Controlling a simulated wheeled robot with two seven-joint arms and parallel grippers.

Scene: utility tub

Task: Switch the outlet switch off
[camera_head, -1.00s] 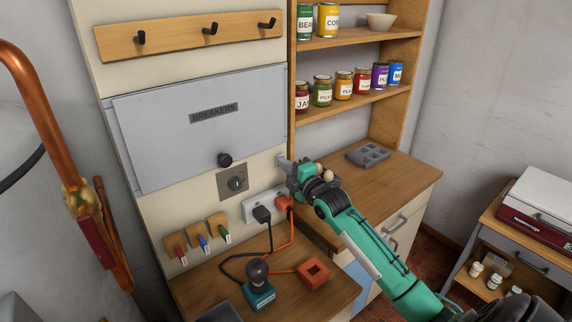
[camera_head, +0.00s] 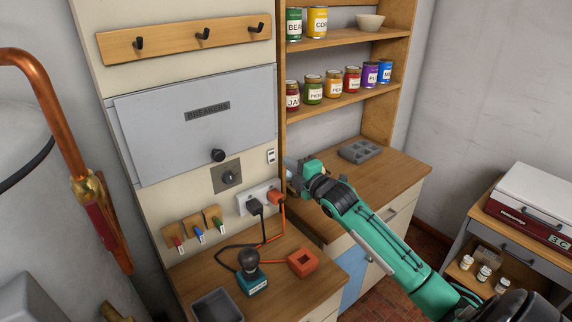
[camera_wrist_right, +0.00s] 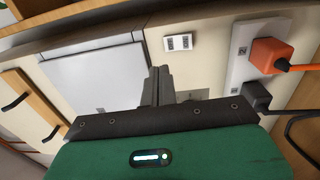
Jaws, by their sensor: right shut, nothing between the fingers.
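My left gripper is not in view.
The breaker box (camera_head: 170,125) is closed, with a black knob. The counter holds a black-handled teal stamp-like object (camera_head: 251,270), an orange square block (camera_head: 303,263) and a dark tray (camera_head: 214,309). A shelf of jars (camera_head: 335,90) stands behind my right gripper.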

